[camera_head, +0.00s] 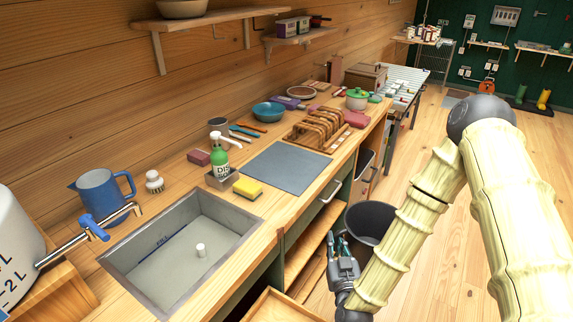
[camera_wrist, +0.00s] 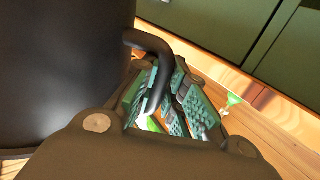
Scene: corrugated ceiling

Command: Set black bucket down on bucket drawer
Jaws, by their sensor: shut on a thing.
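The black bucket (camera_head: 370,220) hangs at my gripper (camera_head: 343,246), in front of the counter and beyond the gripper. In the wrist view the bucket (camera_wrist: 60,65) fills the left side, and its curved black handle (camera_wrist: 150,42) runs between the green-padded fingers of my gripper (camera_wrist: 165,105). The gripper is shut on this handle. A pulled-out wooden drawer (camera_head: 275,306) shows at the bottom of the head view, left of the gripper; I cannot tell for sure that it is the bucket drawer. The bucket's underside is hidden.
The counter above holds a sink (camera_head: 140,262), a grey mat (camera_head: 285,166) and a wooden rack (camera_head: 318,128). An open shelf (camera_head: 305,250) lies below, left of the bucket. Green cabinet fronts (camera_wrist: 225,30) show in the wrist view. Wooden floor (camera_head: 430,275) is clear at right.

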